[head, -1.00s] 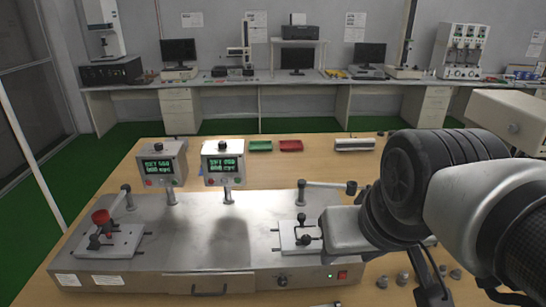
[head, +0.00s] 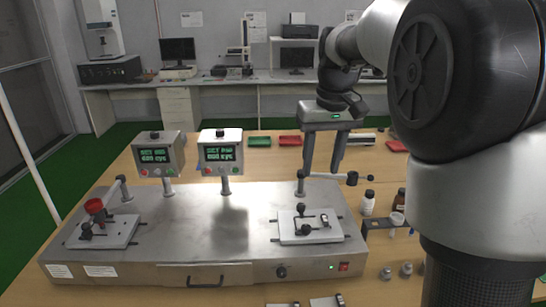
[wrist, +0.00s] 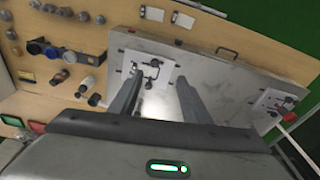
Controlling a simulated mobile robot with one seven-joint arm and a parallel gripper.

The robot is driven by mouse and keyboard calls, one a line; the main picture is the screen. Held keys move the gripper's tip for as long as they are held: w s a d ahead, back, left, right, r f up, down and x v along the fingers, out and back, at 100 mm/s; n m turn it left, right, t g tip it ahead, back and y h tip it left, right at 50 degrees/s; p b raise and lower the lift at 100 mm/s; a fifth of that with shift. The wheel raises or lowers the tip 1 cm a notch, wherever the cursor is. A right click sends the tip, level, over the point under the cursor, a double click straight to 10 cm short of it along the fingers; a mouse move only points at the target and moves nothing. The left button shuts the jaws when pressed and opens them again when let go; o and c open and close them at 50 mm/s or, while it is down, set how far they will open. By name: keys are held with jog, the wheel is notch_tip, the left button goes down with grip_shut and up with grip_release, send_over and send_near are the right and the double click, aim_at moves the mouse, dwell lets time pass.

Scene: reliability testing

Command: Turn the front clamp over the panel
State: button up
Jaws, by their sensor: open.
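The right station of the metal test bench has a white plate (head: 322,237) with black-knobbed clamps (head: 305,230) on it. The front clamp lies near the plate's front edge; a separate panel is too small to make out. In the wrist view the same plate (wrist: 152,84) lies between and beyond my fingers. My gripper (head: 321,171) points down, open and empty, above the back of the right station, apart from the clamps. Its two fingers also show in the wrist view (wrist: 160,82).
A horizontal arm on a post (head: 340,177) stands behind the plate, close to my fingers. The left station has a red knob (head: 94,206). Two display boxes (head: 220,153) stand at the bench's back. Bottles (head: 367,203) and small metal parts (head: 406,270) lie right of the bench.

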jog(key=g+b, duration=0.1)
jog(key=g, duration=0.1)
send_over(306, 227)
notch_tip(306, 227, down, 9)
jog(key=shift+n, duration=0.4)
notch_tip(306, 227, down, 17)
jog(key=shift+r+b, duration=0.1)
jog(key=shift+b, duration=1.1)
jog(key=c, duration=1)
